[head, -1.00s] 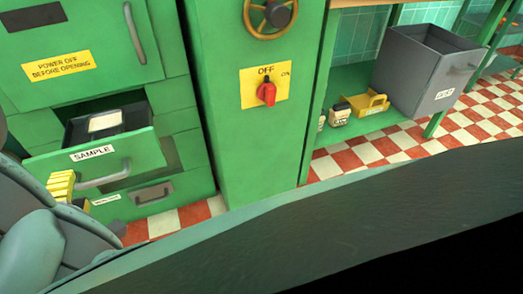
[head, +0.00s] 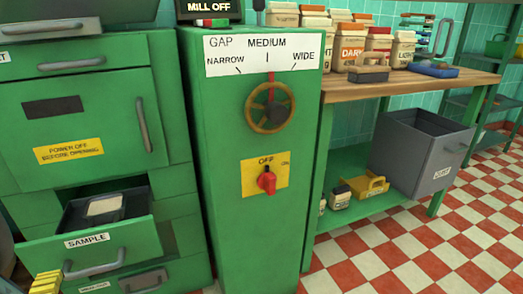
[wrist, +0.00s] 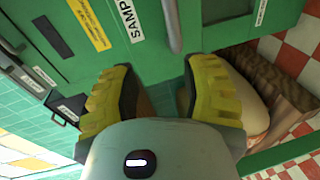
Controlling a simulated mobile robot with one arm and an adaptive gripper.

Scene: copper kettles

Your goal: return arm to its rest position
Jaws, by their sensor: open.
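My gripper (wrist: 160,85) is open in the wrist view, with its two yellow ribbed fingers spread apart. I see nothing held between them. In the head view, yellow finger parts of it (head: 46,284) show at the bottom left corner, in front of the green cabinet. The drawer labelled SAMPLE (head: 87,240) stands pulled out, with a dark tray and a pale item in it. Its label also shows in the wrist view (wrist: 130,20). Most of my arm is outside the head view.
A green mill column (head: 225,200) carries a gap wheel (head: 270,107) and a red switch (head: 267,181) at OFF. A wooden bench (head: 400,84) with several bags stands right, above a grey bin (head: 420,150). Checkered floor (head: 400,255) is clear at front right.

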